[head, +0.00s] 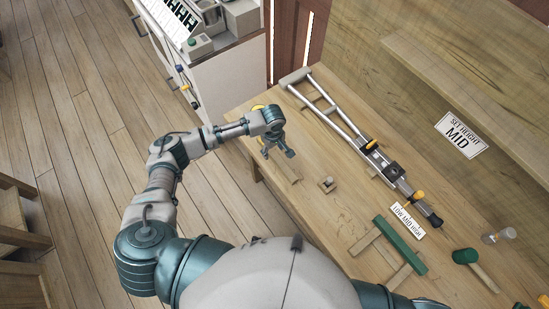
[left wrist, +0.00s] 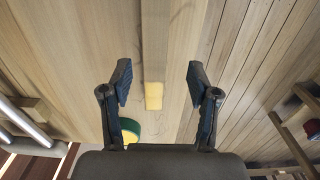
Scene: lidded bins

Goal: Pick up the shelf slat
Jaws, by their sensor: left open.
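The shelf slat is a plain wooden strip (head: 288,172) lying on the workbench near its left edge. In the left wrist view the slat (left wrist: 172,40) runs down from the top to a yellow end, centred between my fingers. My left gripper (head: 281,153) is over the slat in the head view and partly covers it. In the left wrist view the gripper (left wrist: 157,90) has its two fingers wide apart, one to each side of the slat, with nothing held. My right gripper is not in view.
A crutch (head: 338,117) lies along the wooden bench (head: 330,225). A small block (head: 327,185) sits right of the slat. Green-headed tools (head: 400,245) and a mallet (head: 465,256) are at lower right. A white cabinet (head: 228,80) stands behind; wooden floor is at left.

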